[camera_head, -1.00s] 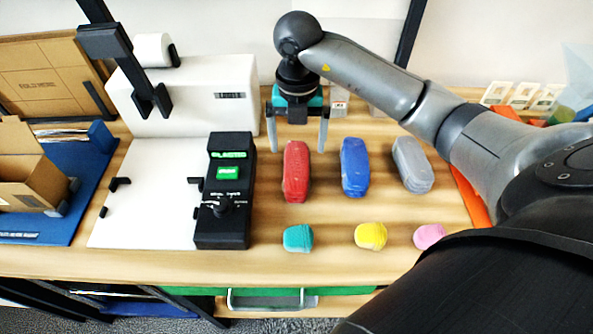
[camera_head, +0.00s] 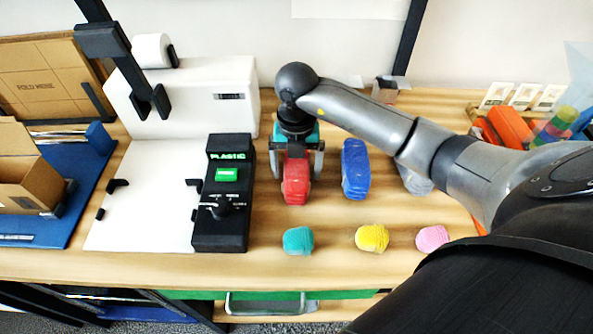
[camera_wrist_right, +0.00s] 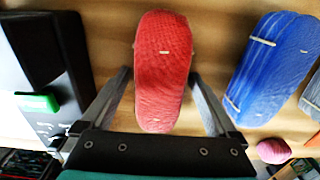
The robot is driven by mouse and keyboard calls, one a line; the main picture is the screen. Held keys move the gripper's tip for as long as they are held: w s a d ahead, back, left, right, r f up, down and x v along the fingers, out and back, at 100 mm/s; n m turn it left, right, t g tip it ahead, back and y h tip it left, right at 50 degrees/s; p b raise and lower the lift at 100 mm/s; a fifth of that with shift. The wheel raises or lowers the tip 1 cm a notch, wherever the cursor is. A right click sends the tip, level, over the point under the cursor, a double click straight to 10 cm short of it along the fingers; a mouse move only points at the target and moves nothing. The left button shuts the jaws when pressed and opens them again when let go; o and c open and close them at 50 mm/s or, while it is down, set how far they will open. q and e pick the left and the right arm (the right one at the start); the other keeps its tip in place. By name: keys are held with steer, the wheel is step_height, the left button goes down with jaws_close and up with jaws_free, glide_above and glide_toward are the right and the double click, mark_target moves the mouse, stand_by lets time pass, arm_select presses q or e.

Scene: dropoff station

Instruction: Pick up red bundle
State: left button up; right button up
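The red bundle (camera_head: 296,182) lies on the wooden table, right of the black control box. My right gripper (camera_head: 297,174) is lowered over it, with one finger on each side. In the right wrist view the red bundle (camera_wrist_right: 163,70) sits between the two spread fingers of my gripper (camera_wrist_right: 162,100), with gaps beside it. The gripper is open. In the head view the gripper hides the bundle's far part. My left gripper is not in view.
A blue bundle (camera_head: 356,169) lies close to the right, with a grey bundle (camera_head: 414,181) partly behind my arm. Teal (camera_head: 298,241), yellow (camera_head: 371,238) and pink (camera_head: 432,238) small bundles lie in front. The black control box (camera_head: 222,195) stands close on the left.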

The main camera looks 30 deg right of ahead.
steer(key=c, duration=1.3)
steer(key=shift+r, duration=0.1)
steer(key=shift+c, duration=0.2)
